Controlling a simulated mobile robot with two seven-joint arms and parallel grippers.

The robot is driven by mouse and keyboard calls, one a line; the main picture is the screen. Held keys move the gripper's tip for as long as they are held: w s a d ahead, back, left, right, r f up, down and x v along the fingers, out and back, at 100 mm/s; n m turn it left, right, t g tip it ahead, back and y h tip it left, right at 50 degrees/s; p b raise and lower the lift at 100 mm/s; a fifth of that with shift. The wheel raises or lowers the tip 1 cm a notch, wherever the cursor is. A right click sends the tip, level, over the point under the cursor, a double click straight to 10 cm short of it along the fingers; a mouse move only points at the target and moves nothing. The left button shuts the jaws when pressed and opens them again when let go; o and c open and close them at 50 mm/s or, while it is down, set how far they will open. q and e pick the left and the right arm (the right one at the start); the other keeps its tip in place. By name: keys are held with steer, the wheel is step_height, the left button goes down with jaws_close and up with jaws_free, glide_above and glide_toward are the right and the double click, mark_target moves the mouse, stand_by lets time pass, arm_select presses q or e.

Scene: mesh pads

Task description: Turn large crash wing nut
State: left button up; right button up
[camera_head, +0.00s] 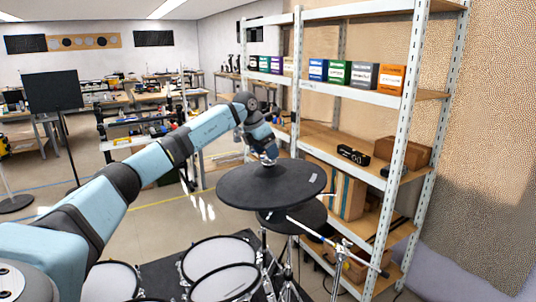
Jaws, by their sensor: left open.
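The large crash pad (290,190) is a black disc on a stand in the middle of the view. Its wing nut sits at the top centre and is hidden or too small to make out. My left gripper (269,159) comes down from above, with its fingertips just over the middle of the pad. It is open, and I cannot tell whether it touches the nut. My right gripper is not in view.
A smaller dark pad (306,217) sits just below the crash. Mesh drum pads (225,283) stand at the bottom. A metal shelf rack (407,120) with boxes rises close on the right. Workbenches (150,105) fill the back left.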

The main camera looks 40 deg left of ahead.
arm_select(q)
steer(key=shift+x, duration=1)
steer(key=c, duration=0.9)
steer(key=shift+r+p, duration=0.1)
steer(key=shift+p, duration=0.2)
